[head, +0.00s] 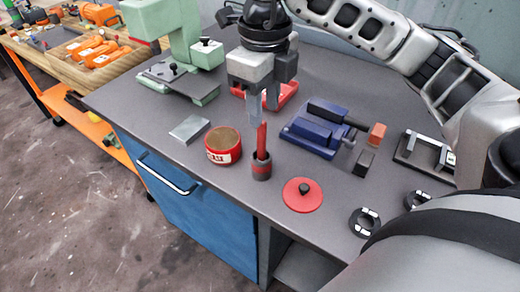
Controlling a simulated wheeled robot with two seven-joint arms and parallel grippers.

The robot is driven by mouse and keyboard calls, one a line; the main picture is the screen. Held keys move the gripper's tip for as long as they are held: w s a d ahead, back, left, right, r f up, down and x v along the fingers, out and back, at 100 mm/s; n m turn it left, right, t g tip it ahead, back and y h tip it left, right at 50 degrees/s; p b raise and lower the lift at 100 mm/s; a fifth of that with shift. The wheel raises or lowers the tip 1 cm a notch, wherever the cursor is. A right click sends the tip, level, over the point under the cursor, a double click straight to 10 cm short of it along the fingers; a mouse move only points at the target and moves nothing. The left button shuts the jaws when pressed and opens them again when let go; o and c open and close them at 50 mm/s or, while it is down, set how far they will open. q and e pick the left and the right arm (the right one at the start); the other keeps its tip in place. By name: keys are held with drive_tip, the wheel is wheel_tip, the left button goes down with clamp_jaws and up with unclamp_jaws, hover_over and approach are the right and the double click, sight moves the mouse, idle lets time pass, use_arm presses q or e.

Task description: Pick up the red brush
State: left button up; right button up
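The red brush (261,138) stands upright, its lower end inside a small dark cup with a red band (262,168) on the grey workbench (330,90). My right gripper (263,107) points straight down over the cup. Its fingers are at the top of the brush, and they hide its upper end. The fingers look close together, but whether they grip the brush or stand open around it I cannot tell. My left gripper is not in view.
A red tin (223,146) stands just left of the cup, with a red lid (302,195) to the right. A blue vise (318,131), a metal block (189,129) and a green machine (178,40) are nearby. The bench front edge is close.

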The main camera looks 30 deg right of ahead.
sight(261, 160)
wheel_tip(261, 160, down, 4)
drive_tip(key=shift+r+b, duration=0.1)
drive_tip(key=shift+b, duration=0.2)
drive_tip(key=shift+w+a+f+p, duration=0.15)
drive_tip(key=shift+f+p, duration=0.3)
drive_tip(key=shift+f, duration=2.2)
clamp_jaws()
